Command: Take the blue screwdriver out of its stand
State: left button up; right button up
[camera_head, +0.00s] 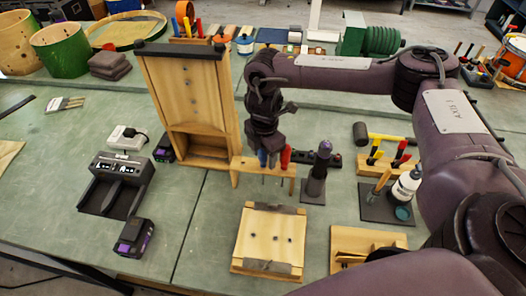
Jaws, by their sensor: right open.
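The blue screwdriver (263,158) stands upright in a small wooden stand (248,170), its handle above the top board. A red-handled screwdriver (286,156) stands to its right in the same stand. My right gripper (264,146) points down from above, directly over the blue handle. It is open, and its fingers hide the top of the handle. I cannot tell whether they touch it. Thin shafts hang below the stand's board. My left gripper is not in view.
A tall wooden panel (190,100) stands close left of the stand. A dark upright tool (318,165) is to the right. A wooden board (268,238) lies in front. A charger (117,185) and a battery (135,237) lie at left. Bare green bench shows between them.

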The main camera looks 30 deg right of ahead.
grip_shut()
jog(key=shift+r, duration=0.15)
jog(key=shift+w+r+b, duration=0.1)
jog(key=shift+r+b, duration=0.2)
jog(key=shift+r, duration=0.3)
notch_tip(320, 180, up, 18)
jog(key=p, duration=0.2)
jog(key=shift+r, duration=0.25)
